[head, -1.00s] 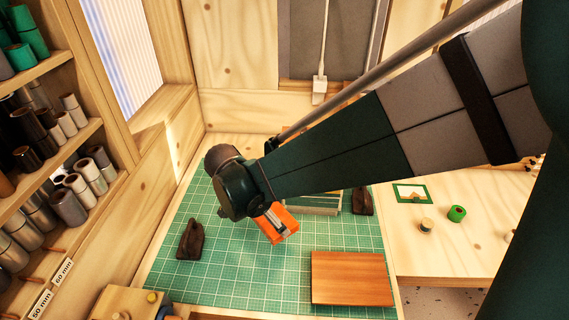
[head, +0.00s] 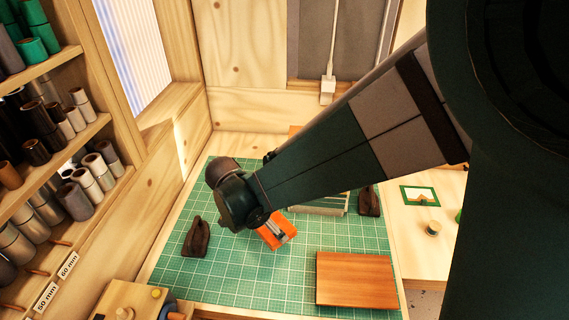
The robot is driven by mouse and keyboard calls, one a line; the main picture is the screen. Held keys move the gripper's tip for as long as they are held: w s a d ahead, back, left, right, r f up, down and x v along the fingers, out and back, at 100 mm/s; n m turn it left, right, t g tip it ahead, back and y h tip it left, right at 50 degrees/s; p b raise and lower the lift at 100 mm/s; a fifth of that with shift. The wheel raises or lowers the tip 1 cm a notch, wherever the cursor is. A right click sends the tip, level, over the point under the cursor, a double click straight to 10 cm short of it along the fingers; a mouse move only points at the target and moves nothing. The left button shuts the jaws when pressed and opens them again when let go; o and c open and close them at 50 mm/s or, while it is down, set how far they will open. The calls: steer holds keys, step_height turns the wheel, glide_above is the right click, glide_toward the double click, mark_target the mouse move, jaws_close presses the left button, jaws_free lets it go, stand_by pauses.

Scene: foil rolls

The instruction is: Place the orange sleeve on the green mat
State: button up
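My gripper is at the lower end of my arm, over the green mat (head: 225,275), and mostly hidden behind the wrist. An orange piece (head: 268,238) with a pale grey band across it shows just below the wrist. I cannot tell whether it is the orange sleeve or part of my gripper, nor whether the fingers are open or shut. No other orange sleeve is clearly in view. The green mat is a gridded sheet covering much of the table.
Dark blocks with handles stand on the mat at left (head: 196,238) and right (head: 369,201). A reddish wooden board (head: 356,279) lies at its front right. A grey slotted item (head: 322,204) is behind my arm. Shelves of rolls (head: 85,178) line the left.

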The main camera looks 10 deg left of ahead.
steer(key=shift+f, duration=1.7)
steer(key=shift+f, duration=2.05)
steer(key=shift+f+b, duration=0.2)
steer(key=shift+b, duration=0.1)
steer(key=o, duration=0.8)
steer(key=shift+r, duration=0.2)
steer(key=shift+p+v, duration=0.35)
steer(key=shift+v, duration=5.65)
